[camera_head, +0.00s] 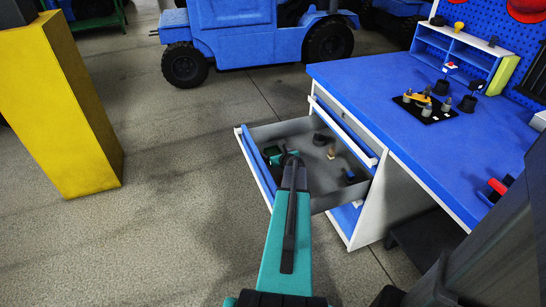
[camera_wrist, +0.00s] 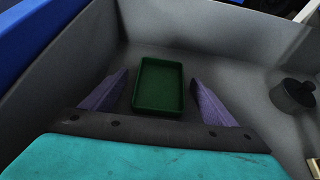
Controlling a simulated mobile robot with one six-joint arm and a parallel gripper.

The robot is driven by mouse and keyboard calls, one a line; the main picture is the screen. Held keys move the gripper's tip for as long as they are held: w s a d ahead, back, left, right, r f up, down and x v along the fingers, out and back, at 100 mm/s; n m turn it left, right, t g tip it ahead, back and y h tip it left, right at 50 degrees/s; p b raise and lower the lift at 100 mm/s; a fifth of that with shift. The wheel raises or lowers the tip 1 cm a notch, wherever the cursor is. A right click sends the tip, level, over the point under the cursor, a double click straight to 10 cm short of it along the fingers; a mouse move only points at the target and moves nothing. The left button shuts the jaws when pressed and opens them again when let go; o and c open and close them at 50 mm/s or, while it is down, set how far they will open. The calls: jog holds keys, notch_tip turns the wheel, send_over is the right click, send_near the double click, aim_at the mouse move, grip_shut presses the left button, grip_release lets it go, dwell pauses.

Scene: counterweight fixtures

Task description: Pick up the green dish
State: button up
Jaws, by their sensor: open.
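The green dish (camera_wrist: 158,88) is a small dark-green rectangular tray with a raised rim. It lies on the grey floor of an open drawer (camera_head: 305,128). In the wrist view it sits between and just beyond my gripper's (camera_wrist: 160,92) two spread purple-grey fingers, with gaps on both sides. My gripper is open and empty. In the head view the gripper (camera_head: 290,158) reaches down into the drawer's left part. A small green piece of the dish (camera_head: 275,154) shows beside it, the rest being hidden by my arm.
A dark round weight (camera_wrist: 293,95) stands to the right in the drawer. Drawer walls enclose the space, with the blue-edged front panel (camera_head: 258,165) on the left. The blue workbench (camera_head: 385,100) stands right of the drawer. A yellow pillar (camera_head: 60,110) stands far left.

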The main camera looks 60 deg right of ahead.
jog(key=c, duration=1.3)
jog(key=shift+r, duration=0.1)
notch_tip(320, 180, up, 10)
jog(key=p, duration=0.2)
